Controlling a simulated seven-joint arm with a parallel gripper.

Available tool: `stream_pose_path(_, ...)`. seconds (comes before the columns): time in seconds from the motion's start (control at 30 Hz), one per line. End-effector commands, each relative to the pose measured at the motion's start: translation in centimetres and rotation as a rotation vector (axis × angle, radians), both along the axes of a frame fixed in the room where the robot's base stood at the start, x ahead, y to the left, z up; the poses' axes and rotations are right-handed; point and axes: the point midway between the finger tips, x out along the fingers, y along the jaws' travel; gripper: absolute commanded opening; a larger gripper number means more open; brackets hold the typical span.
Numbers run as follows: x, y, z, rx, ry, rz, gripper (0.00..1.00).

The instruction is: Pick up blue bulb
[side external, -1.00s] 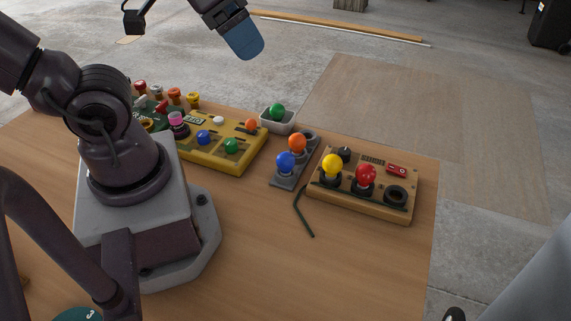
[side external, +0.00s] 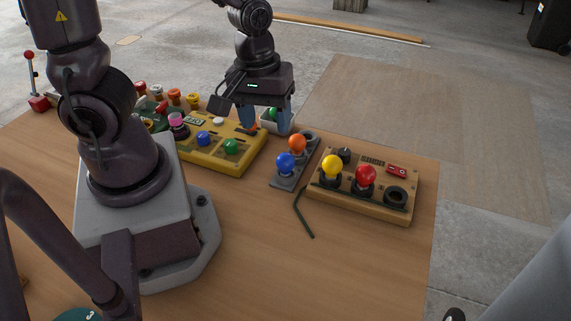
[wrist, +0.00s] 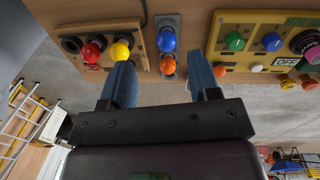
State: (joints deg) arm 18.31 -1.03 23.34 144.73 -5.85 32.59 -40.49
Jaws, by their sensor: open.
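The blue bulb (side external: 285,163) stands on a grey plate (side external: 276,181), in front of an orange bulb (side external: 297,144). In the wrist view the blue bulb (wrist: 166,41) shows beyond my fingertips and between their lines, with the orange bulb (wrist: 167,66) nearer me. My gripper (side external: 265,121) is open and empty, its blue fingers pointing down. In the side view it appears behind and left of the blue bulb, apart from it. Its fingers partly hide a small white tray holding a green bulb. The open fingers also show in the wrist view (wrist: 162,78).
A wooden box (side external: 379,202) with yellow and red bulbs stands right of the plate. A yellow box (side external: 188,158) with blue and green knobs stands left. A dark hex key (side external: 302,212) lies in front. The table's front middle is clear.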

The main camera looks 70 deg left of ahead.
Motion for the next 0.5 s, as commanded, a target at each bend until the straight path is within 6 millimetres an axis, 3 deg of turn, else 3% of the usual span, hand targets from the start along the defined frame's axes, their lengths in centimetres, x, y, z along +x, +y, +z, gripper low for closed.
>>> stream_pose_path(0.03,0.0,0.7,-1.6,0.018,0.023,0.165,0.56)
stream_pose_path(0.1,0.4,1.8,-2.9,0.036,0.015,0.403,0.56)
stream_pose_path(0.23,1.3,3.4,-3.7,0.030,-0.051,0.761,0.56)
stream_pose_path(0.33,2.1,3.7,-3.4,-0.002,-0.099,0.922,0.56)
stream_pose_path(0.5,2.5,3.8,-3.5,-0.022,-0.120,1.027,0.56)
